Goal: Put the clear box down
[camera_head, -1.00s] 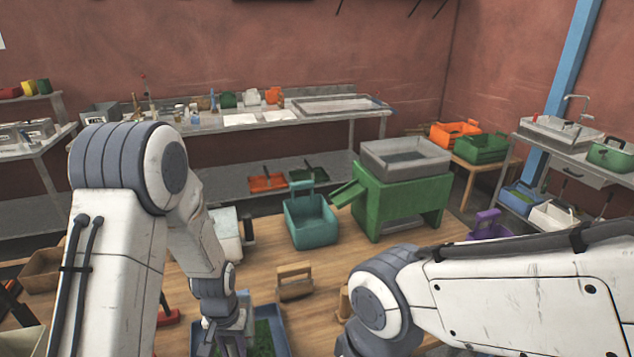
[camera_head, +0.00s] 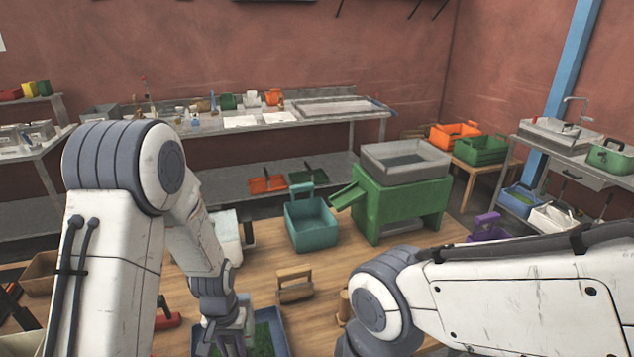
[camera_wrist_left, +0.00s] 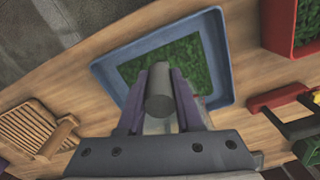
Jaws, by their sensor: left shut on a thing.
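My left gripper (camera_head: 229,343) is low in the head view, over the near part of the wooden table. In the left wrist view its purple fingers (camera_wrist_left: 161,84) are shut on a grey rounded handle (camera_wrist_left: 160,98), which appears to belong to the clear box. A pale, see-through surface shows faintly between the fingers; the rest of the clear box cannot be made out. Beneath is a blue tray (camera_wrist_left: 222,62) with green leafy material; the tray (camera_head: 283,338) also shows in the head view. My right gripper is out of view.
A teal bin (camera_head: 312,225) and a green machine (camera_head: 400,205) stand farther back. A red-handled object (camera_head: 168,318) lies left of the tray. Bare tabletop shows between the carrier and the teal bin.

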